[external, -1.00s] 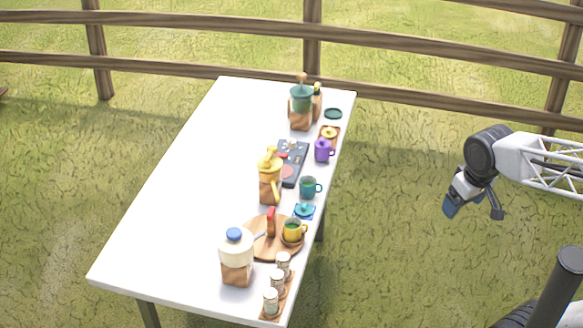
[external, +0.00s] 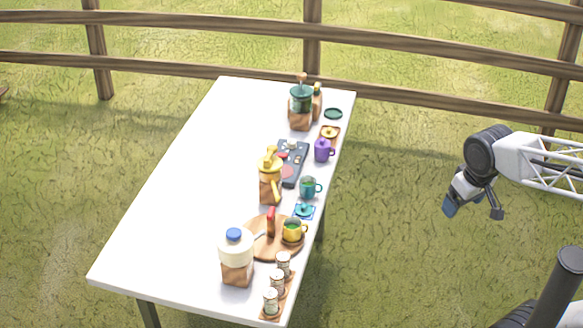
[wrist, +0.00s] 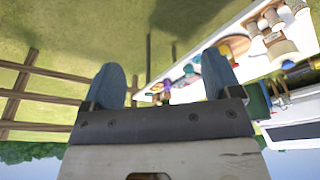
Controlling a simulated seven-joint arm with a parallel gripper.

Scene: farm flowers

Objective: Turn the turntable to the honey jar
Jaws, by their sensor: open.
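The turntable (external: 261,249) is a round wooden disc near the front of the white table. A red-handled piece (external: 271,222) stands up on it, and a yellow cup (external: 292,230) sits at its right side. Several small lidded jars (external: 277,282) stand in a row on a wooden strip in front of it; I cannot tell which jar holds honey. My gripper (external: 474,207) is open and empty, in the air to the right of the table and well apart from it. In the wrist view, its two blue fingers (wrist: 162,90) are spread with nothing between them.
On the white table (external: 175,200) are a large jar with a blue lid (external: 236,257), a yellow pot on a wooden block (external: 270,177), a dark panel (external: 291,163), teal (external: 308,188) and purple (external: 322,150) cups, and a green-topped grinder (external: 301,107). The table's left side is clear.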

